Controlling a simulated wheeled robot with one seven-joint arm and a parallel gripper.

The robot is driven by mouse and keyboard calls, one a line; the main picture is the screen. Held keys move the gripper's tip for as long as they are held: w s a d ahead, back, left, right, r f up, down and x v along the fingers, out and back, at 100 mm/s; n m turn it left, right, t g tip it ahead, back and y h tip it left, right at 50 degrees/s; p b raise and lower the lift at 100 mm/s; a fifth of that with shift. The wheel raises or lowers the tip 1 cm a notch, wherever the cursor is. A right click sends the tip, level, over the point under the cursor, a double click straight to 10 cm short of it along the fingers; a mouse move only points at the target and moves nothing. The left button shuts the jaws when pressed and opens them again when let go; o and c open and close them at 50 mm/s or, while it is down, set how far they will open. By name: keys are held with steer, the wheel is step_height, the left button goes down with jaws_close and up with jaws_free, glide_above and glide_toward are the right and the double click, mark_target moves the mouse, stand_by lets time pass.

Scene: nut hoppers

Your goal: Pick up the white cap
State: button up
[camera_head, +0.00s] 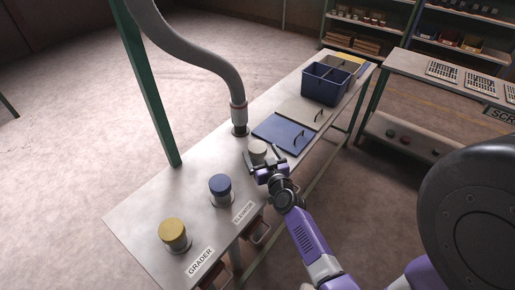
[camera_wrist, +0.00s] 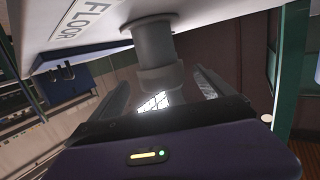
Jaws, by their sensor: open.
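The white cap (camera_head: 257,147) looks pale grey and sits on a short neck on the table, just beyond my gripper (camera_head: 264,160) in the head view. In the wrist view the picture is turned over, and the white cap (camera_wrist: 161,78) ends a grey cylinder coming down from the tabletop. My gripper (camera_wrist: 160,92) is open there, with one finger on each side of the cap and gaps visible. I cannot tell how deep the cap sits between the fingers.
A blue cap (camera_head: 220,184) and a yellow cap (camera_head: 172,232) stand on the same table (camera_head: 140,205), nearer the left. A grey hose (camera_head: 205,62) meets the table behind the white cap. A blue lid (camera_head: 283,133) and a blue divided bin (camera_head: 325,88) lie to the right.

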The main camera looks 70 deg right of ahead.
mark_target(258, 148)
steer(key=x, duration=0.3)
steer(key=shift+w, duration=0.2)
steer(key=c, duration=1.4)
steer(key=shift+r, duration=0.15)
